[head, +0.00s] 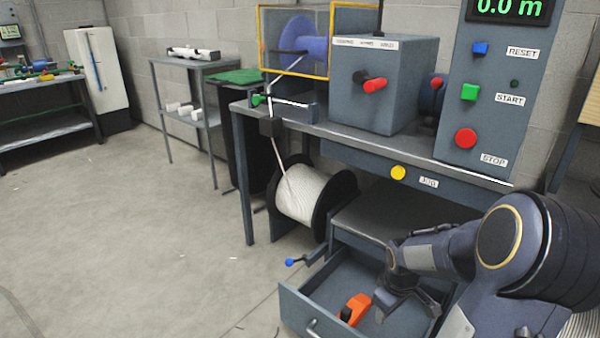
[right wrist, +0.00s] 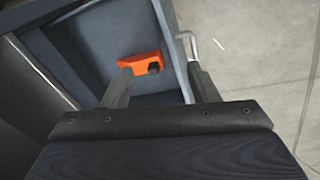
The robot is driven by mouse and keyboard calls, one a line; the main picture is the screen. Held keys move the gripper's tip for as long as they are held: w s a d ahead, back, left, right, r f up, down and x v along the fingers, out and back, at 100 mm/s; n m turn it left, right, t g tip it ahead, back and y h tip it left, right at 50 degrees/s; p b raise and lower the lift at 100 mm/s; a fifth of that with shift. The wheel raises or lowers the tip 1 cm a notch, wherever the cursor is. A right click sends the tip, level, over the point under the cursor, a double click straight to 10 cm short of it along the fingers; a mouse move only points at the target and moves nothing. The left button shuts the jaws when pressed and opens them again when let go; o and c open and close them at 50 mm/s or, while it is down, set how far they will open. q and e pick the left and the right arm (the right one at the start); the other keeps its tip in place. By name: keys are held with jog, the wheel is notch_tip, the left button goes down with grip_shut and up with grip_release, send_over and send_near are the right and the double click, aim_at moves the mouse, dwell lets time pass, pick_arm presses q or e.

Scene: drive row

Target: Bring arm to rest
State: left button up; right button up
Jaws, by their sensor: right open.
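My right arm comes in from the right in the head view, and its gripper (head: 405,305) is over the open drawer (head: 292,305). In the right wrist view the two fingers of the right gripper (right wrist: 158,85) are spread apart with nothing between them. An orange tool with a black part (head: 354,309) lies on the drawer floor, left of the gripper; it also shows in the right wrist view (right wrist: 143,63), beyond the fingertips and apart from them. My left gripper is in neither view.
The drawer sticks out below the workbench (head: 340,135), near a white spool (head: 305,195) and a blue-knobbed lever (head: 292,262). A control panel with a red stop button (head: 466,138) stands above. The floor (head: 150,240) at left is clear.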

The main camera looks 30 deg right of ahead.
jog(key=s+a+r+m+t+y, duration=0.15)
jog(key=a+r, duration=0.25)
jog(key=a, duration=0.5)
jog(key=s+a+r+t+y, duration=0.15)
jog(key=a+r, duration=0.25)
jog(key=a, duration=0.5)
jog(key=s+a+r+m+t+y, duration=0.1)
jog(key=s+a+r+y, duration=0.2)
jog(key=a, duration=0.6)
notch_tip(320, 180, up, 34)
jog(key=p, duration=3.2)
jog(key=shift+w+f+h+p, duration=0.15)
jog(key=shift+w+h+p, duration=0.05)
jog(key=shift+h+p, duration=0.15)
jog(key=shift+d+n, duration=0.1)
jog(key=shift+n, duration=0.15)
